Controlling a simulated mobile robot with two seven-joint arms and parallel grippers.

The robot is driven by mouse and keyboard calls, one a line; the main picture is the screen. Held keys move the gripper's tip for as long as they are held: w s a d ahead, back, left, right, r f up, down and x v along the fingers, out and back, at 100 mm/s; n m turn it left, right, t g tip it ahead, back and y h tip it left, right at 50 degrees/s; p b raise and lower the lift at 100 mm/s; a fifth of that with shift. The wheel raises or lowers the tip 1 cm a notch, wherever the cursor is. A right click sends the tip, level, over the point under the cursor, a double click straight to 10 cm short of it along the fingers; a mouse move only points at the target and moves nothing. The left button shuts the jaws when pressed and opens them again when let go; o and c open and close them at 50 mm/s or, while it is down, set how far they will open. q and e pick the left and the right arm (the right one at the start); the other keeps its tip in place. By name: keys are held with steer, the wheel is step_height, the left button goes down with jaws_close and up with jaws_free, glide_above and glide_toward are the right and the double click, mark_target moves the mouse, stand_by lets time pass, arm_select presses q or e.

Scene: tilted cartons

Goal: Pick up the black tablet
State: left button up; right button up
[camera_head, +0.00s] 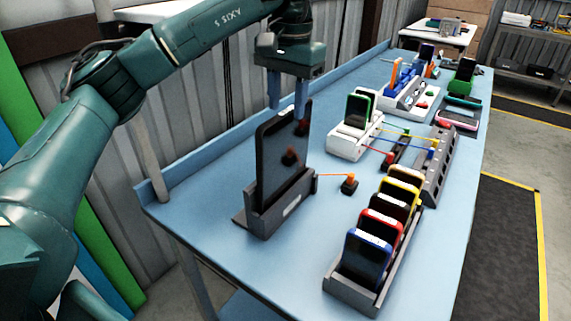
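The black tablet (277,158) stands upright, slightly tilted, in a dark grey dock (276,212) near the left edge of the blue table. My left gripper (287,104) points down at the tablet's top edge. Its two blue-grey fingers are spread apart, one at the top left and one overlapping the top right corner. I cannot tell whether either finger touches the tablet. The tablet's lower end is hidden in the dock. My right gripper is not in view.
A dark rack (350,293) with several coloured phones stands at the front right. A white dock (347,145) holds a green phone behind the tablet. An orange cable runs from the tablet's dock to a small black plug (349,184). The blue tabletop (220,180) is clear left of the tablet.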

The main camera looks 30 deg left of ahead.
mark_target(286, 132)
arm_select(q)
step_height(286, 132, down, 7)
steer(key=p, duration=0.1)
steer(key=shift+w+a+f, duration=0.2)
steer(key=shift+w+a, duration=0.05)
steer(key=shift+w, duration=0.05)
steer(key=shift+c, duration=0.2)
jaws_close()
steer(key=shift+r, duration=0.1)
